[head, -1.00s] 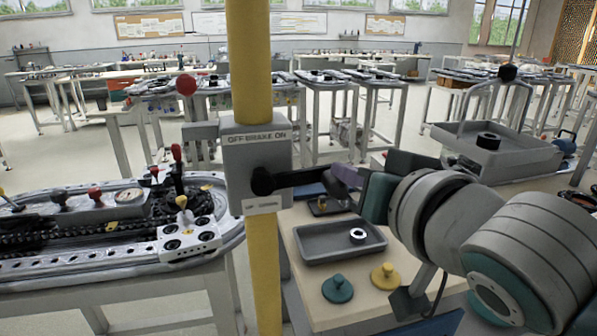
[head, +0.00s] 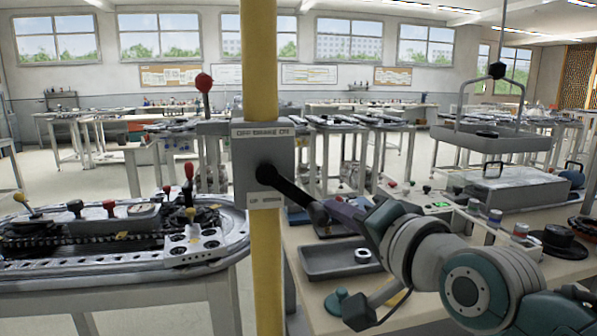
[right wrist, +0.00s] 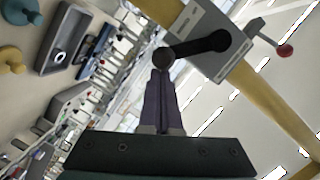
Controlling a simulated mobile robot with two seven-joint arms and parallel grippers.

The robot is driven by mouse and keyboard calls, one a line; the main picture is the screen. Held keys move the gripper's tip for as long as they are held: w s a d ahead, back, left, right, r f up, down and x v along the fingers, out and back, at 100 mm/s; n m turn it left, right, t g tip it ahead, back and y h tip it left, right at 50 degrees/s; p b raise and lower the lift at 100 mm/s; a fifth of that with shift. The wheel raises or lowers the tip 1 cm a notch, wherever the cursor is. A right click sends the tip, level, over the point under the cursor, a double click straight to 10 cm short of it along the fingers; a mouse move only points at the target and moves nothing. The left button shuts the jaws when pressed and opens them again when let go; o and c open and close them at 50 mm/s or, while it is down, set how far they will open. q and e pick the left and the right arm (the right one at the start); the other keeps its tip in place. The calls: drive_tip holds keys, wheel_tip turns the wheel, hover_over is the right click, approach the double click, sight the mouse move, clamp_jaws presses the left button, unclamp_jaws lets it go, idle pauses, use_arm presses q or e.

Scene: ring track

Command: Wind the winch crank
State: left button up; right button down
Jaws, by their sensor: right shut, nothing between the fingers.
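The winch box (head: 264,150) is fixed to a yellow post (head: 262,60) and labelled "OFF BRAKE ON". Its black crank arm (head: 288,188) slants down to the right, with its round handle end at the lower tip. A brake lever with a red knob (head: 204,83) stands up at the box's left; it also shows in the right wrist view (right wrist: 284,50). My right gripper (head: 332,210) is at the crank's handle end, its purple fingers shut. In the right wrist view the fingertips (right wrist: 161,75) are just below the handle end (right wrist: 164,58); whether they touch is unclear. My left gripper is not in view.
A grey hanging tray (head: 490,143) is above a grey box (head: 515,192) at the right. A shallow tray (head: 322,270) and a teal knobbed disc (head: 345,308) lie on the bench under my right arm. A track table (head: 120,265) stands at the left.

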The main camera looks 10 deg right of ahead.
drive_tip(key=a+f+m+t+y+b, duration=0.1)
drive_tip(key=a+f+m+b, duration=0.3)
drive_tip(key=m+b, duration=0.2)
drive_tip(key=shift+f, duration=0.2)
drive_tip(key=shift+a, duration=0.15)
idle(0.7)
